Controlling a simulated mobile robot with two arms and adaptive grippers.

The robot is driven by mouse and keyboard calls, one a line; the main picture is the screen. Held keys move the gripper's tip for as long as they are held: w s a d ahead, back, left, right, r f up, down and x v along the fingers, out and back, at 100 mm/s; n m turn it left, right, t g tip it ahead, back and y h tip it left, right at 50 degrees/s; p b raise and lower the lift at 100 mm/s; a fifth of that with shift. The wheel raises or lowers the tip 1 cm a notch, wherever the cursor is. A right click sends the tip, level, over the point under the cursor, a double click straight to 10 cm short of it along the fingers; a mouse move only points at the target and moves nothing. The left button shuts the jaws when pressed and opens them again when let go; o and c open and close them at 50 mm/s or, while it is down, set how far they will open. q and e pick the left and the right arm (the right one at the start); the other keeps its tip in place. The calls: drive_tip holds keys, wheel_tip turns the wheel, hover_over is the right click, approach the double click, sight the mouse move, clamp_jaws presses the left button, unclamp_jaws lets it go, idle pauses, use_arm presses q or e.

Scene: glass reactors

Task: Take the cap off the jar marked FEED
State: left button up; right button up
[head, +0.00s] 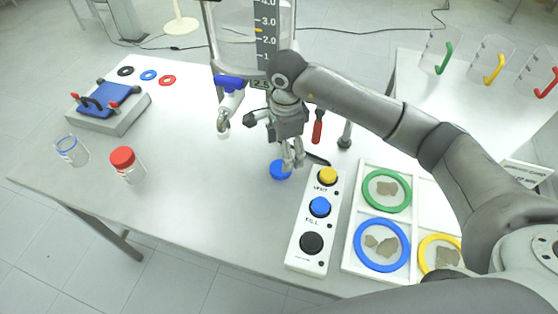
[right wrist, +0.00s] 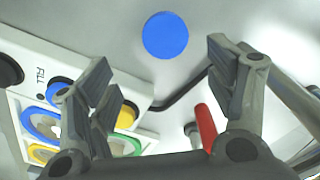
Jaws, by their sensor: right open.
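A clear jar with a red cap (head: 122,158) on it stands upright at the left of the table; its label is too small to read. A clear jar with a blue rim (head: 71,151) stands beside it and looks uncapped. I cannot tell which is marked FEED. A flat blue disc (head: 279,170), perhaps a cap, is on the table below my right gripper (head: 293,163). In the right wrist view the blue disc (right wrist: 165,35) lies ahead of the open, empty fingers (right wrist: 160,80), apart from them. My left gripper is not in view.
A button panel (head: 311,264) and a white tray with ringed samples (head: 348,264) lie to the right. The glass reactor (head: 230,55) with a blue-handled valve (head: 229,83) stands behind. A red-handled tool (head: 317,127) is near my gripper. The table's middle left is clear.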

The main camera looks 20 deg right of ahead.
sight(276, 168)
drive_tip(key=shift+s+f, duration=0.1)
drive_tip(key=shift+f, duration=0.85)
drive_tip(key=f+p, duration=0.1)
drive_tip(key=f, duration=0.2)
drive_tip(key=w+f+p, duration=0.1)
drive_tip(key=f, duration=0.1)
drive_tip(key=shift+a+p, duration=0.15)
drive_tip(key=shift+p, duration=0.15)
drive_tip(key=shift+f, duration=0.3)
drive_tip(key=shift+c, duration=0.3)
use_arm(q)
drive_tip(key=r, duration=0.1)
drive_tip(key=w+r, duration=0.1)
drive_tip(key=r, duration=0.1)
use_arm(e)
drive_tip(key=c, duration=0.7)
